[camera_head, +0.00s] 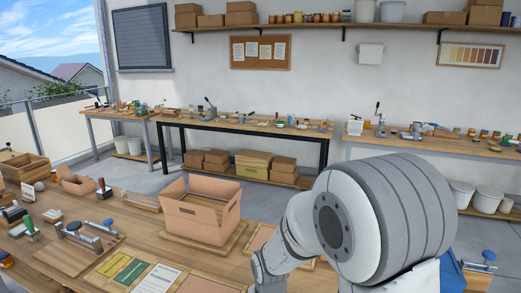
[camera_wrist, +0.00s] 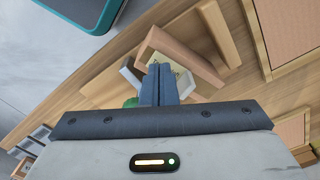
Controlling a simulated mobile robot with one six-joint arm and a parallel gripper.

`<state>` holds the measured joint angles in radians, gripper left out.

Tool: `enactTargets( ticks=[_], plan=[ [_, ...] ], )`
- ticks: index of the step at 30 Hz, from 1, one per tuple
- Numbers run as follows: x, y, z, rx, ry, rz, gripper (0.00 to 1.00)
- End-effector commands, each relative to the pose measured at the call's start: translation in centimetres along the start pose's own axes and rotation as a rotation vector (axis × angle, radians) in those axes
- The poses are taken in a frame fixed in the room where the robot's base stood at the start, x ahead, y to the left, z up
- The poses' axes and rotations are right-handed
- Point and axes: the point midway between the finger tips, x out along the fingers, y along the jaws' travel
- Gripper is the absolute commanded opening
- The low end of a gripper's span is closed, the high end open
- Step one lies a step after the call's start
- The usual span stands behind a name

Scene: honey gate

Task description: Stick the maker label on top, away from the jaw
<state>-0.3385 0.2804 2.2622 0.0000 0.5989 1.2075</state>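My gripper (camera_wrist: 160,84) shows in the wrist view with its two dark fingers together; nothing clear shows between them. In the head view its fingers are out of sight behind my arm. Beyond the fingertips in the wrist view is an open tan box-like thing (camera_wrist: 190,55), partly hidden, with something pale yellow inside. An open cardboard box (camera_head: 202,212) stands upright on a board on the table in the head view; no label shows on its visible faces. Flat green and yellow sheets (camera_head: 122,268) and a white printed sheet (camera_head: 158,279) lie at the front. I cannot tell which is the maker label, nor identify the jaw.
A metal clamp-like tool (camera_head: 82,236) lies on a wooden board at the left of the table (camera_head: 60,205). Stamps with dark handles (camera_head: 103,188) and a wooden crate (camera_head: 25,167) stand behind. Benches with tools line the back wall, with grey floor between.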

Motion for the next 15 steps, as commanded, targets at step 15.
enactTargets(
  ticks=[15],
  plan=[
    [0.41, 0.02, -0.05, 0.001, 0.000, 0.000, 0.00]
  ],
)
